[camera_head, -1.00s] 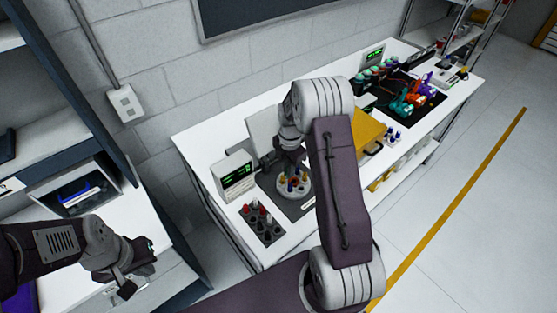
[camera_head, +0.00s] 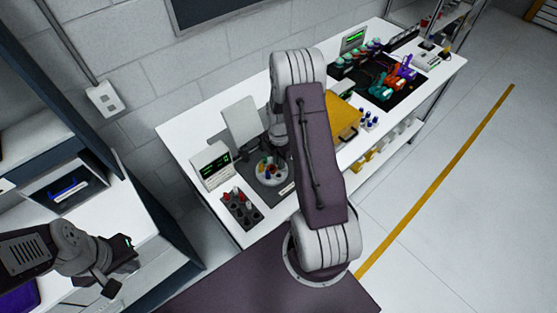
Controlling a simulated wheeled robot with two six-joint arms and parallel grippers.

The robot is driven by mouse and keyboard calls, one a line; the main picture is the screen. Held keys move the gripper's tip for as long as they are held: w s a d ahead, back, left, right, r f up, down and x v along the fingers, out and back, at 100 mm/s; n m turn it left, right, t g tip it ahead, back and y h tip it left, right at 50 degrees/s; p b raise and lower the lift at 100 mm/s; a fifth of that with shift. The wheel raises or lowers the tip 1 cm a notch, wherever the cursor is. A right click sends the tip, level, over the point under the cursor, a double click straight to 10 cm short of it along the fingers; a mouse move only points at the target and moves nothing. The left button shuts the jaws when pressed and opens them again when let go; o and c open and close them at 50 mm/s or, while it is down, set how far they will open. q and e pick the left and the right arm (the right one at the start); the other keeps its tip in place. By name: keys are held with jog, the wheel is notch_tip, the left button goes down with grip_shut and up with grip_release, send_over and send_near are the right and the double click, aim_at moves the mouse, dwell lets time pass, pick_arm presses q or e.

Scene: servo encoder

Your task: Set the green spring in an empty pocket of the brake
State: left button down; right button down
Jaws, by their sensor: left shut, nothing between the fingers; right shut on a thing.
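The brake (camera_head: 258,177) is a round pale disc with small coloured parts in its pockets, on a dark mat on the white bench. Red, yellow and blue show among them; single pockets are too small to tell. My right gripper (camera_head: 273,152) is just above the back of the brake, partly hidden by my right arm. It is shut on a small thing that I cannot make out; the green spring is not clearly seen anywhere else. My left gripper (camera_head: 114,277) is shut and empty at the lower left, away from the bench.
A black holder (camera_head: 241,212) with red-topped and dark parts stands in front of the brake. A display box (camera_head: 212,166) is to its left and a pale panel (camera_head: 241,122) behind. A yellow box (camera_head: 343,117) and coloured mechanisms (camera_head: 392,77) lie further right.

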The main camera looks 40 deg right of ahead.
jog(key=shift+w+a+f+b, duration=0.1)
jog(key=shift+a+f+b, duration=0.05)
jog(key=shift+f+b, duration=0.4)
jog(key=shift+a+f+b, duration=0.1)
jog(key=shift+f+b, duration=0.2)
jog(key=shift+f, duration=0.4)
jog(key=shift+f+b, duration=0.55)
jog(key=shift+f, duration=0.1)
jog(key=shift+d, duration=0.1)
jog(key=shift+f, duration=0.1)
jog(key=shift+f+b, duration=0.45)
jog(key=shift+f, duration=0.2)
jog(key=shift+f, duration=0.1)
jog(key=shift+f, duration=0.25)
